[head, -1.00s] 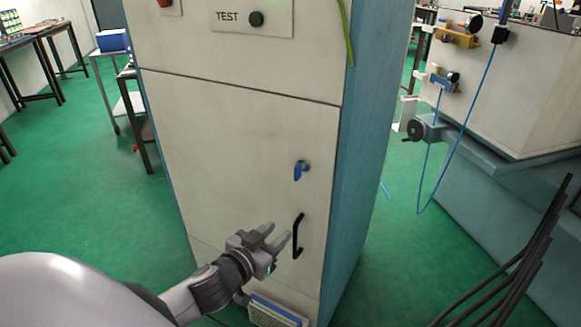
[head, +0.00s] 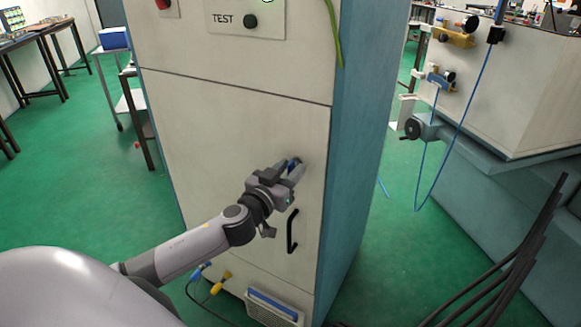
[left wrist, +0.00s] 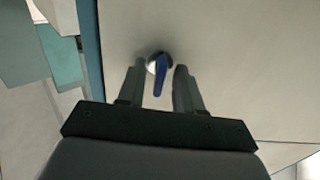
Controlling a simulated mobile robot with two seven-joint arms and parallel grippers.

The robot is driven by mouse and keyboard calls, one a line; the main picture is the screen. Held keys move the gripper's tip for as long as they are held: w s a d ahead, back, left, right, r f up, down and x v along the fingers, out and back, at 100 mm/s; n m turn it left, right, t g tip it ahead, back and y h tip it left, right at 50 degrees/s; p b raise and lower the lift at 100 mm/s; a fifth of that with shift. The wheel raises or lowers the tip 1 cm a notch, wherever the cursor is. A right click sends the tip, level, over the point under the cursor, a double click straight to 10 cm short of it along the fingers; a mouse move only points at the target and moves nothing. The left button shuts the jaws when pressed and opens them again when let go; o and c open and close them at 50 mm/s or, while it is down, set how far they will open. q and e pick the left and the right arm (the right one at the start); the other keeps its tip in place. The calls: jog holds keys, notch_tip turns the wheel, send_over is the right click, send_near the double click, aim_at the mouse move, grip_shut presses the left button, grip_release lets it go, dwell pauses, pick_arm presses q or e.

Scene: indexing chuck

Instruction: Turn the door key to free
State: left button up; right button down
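The blue door key (left wrist: 161,75) sits on a round silver lock in the pale cabinet door (head: 225,130). In the left wrist view it lies between my two fingers, with a gap on each side. My left gripper (head: 292,168) is open at the key, and its fingers partly hide the key (head: 293,163) in the head view. In the left wrist view the left gripper (left wrist: 158,85) has its fingers spread either side of the key. My right gripper is not in view.
A black door handle (head: 292,231) stands just below the key. A vent box (head: 274,308) is at the cabinet's foot. A green cable (head: 335,35) hangs at the upper right edge. A machine (head: 500,90) stands to the right across green floor.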

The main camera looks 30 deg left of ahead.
pick_arm(q)
jog(key=shift+w, duration=0.4)
grip_shut()
